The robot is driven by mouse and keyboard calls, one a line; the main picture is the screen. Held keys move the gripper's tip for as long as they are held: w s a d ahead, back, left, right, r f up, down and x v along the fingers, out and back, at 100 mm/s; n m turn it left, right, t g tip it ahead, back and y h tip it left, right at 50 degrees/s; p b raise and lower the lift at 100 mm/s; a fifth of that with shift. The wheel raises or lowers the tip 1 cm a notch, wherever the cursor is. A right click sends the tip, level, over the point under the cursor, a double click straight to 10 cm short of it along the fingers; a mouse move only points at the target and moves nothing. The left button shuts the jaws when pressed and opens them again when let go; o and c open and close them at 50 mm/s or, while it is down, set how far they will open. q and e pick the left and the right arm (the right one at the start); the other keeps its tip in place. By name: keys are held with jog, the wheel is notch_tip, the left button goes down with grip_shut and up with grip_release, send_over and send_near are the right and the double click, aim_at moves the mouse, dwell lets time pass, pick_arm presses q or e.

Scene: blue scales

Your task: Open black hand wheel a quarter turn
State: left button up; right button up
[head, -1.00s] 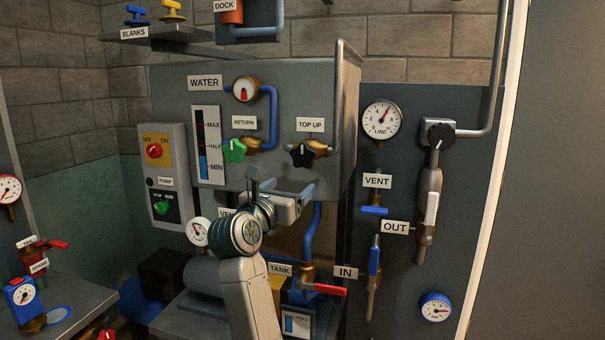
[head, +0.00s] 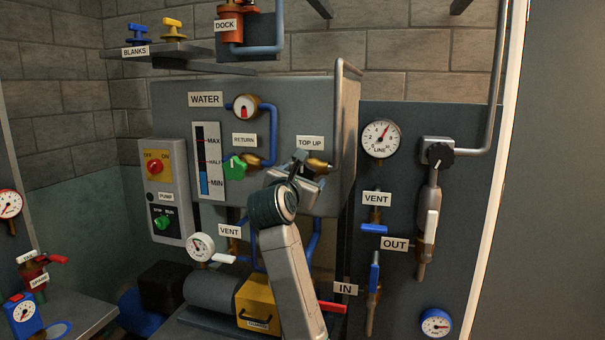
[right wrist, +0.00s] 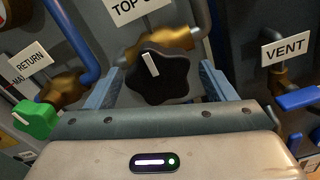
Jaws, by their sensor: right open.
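The black hand wheel (right wrist: 158,76) is a lobed knob with a white pointer mark, on a brass valve (right wrist: 158,42) under the TOP UP label. In the right wrist view it sits between the two blue-grey fingers of my right gripper (right wrist: 160,72). The fingers are open, one on each side of the wheel. I cannot tell whether either touches it. The pointer mark stands nearly upright, leaning slightly left. In the head view my right gripper (head: 308,166) is in front of the valve and hides most of the wheel. My left gripper is not in view.
The green RETURN wheel (head: 236,167) is left of my right gripper. A blue VENT handle (head: 374,229) and the OUT valve (head: 429,228) are to the right. A red lever (head: 332,307) sits lower down. A grey pipe (head: 340,110) rises beside the TOP UP valve.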

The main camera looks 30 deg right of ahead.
jog(key=shift+w+d, duration=0.25)
jog(key=shift+d, duration=0.05)
jog(key=c, duration=1)
